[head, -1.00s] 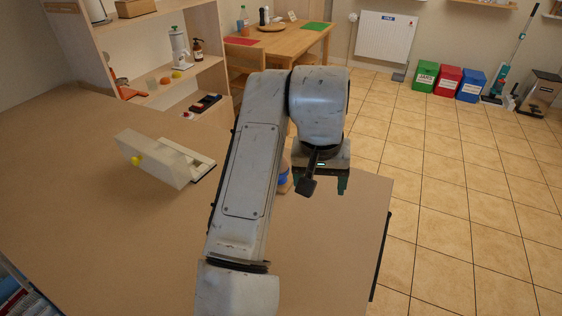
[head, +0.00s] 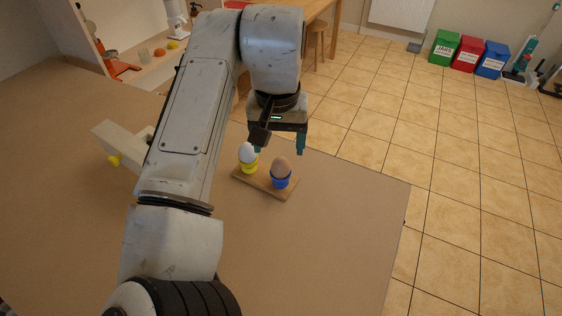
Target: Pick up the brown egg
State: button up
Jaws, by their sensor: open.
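The brown egg (head: 281,167) sits upright in a blue egg cup (head: 280,182) on a small wooden board (head: 264,187) on the brown tabletop. A white egg (head: 247,153) sits in a yellow cup (head: 249,167) to its left on the same board. My gripper (head: 280,148) shows above and behind the eggs in the picture, its teal fingers spread apart with nothing between them. It does not touch the brown egg. The exact gap in depth is hard to tell.
Shelves stand behind; coloured bins (head: 467,55) are on the floor far right.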

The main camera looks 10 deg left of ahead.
aim_at(281, 160)
jog(key=shift+w+f+p, duration=0.15)
jog(key=shift+w+f, duration=0.1)
jog(key=shift+f, duration=1)
jog(key=shift+w+f+p, duration=0.1)
jog(key=shift+w+f, duration=0.15)
jog(key=shift+f, duration=1)
jog(key=shift+w+f+p, duration=0.15)
jog(key=shift+w+f, duration=0.1)
jog(key=shift+f, duration=1)
jog(key=shift+d, duration=0.1)
jog(key=c, duration=0.8)
jog(key=shift+o, duration=0.2)
jog(key=shift+r, duration=0.1)
